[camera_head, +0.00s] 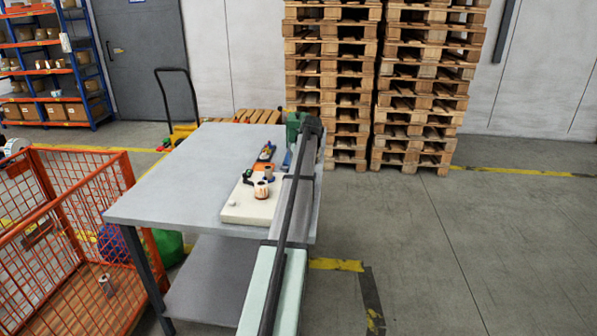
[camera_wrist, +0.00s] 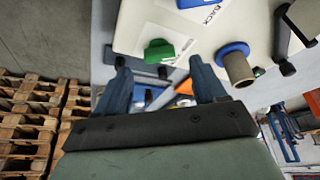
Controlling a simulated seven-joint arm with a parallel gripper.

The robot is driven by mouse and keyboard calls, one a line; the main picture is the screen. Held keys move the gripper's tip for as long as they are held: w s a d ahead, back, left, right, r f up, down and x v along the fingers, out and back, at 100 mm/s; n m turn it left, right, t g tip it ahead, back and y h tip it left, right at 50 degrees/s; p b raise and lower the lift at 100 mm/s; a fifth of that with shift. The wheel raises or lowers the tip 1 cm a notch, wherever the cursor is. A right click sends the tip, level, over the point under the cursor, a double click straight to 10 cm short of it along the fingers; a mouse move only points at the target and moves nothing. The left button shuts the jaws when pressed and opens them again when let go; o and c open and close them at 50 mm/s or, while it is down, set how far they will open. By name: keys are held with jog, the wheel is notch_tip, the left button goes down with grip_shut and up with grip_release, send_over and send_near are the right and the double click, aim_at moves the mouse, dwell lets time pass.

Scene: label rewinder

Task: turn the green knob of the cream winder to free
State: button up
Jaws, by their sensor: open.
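The cream winder (camera_head: 238,214) sits on the grey table near its right side; its pale base fills the top of the wrist view (camera_wrist: 140,25). In the head view the small green and black part (camera_head: 247,177) is at the winder's back edge. My gripper (camera_wrist: 162,84) is open and empty, its two blue fingers apart and pointing toward the winder. The knob shows just beyond the gap between the fingertips, apart from them. Which position the knob is in, I cannot tell.
A blue flange with a cardboard core (camera_wrist: 237,66) stands right of the knob. A label roll (camera_head: 262,190) sits on the winder. An orange item (camera_head: 262,167) lies behind. An orange mesh cage (camera_head: 95,190) stands left; the table's left half is clear.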

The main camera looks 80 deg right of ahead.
jog(key=shift+x, duration=1.85)
jog(key=c, duration=1.1)
jog(key=shift+o, duration=0.2)
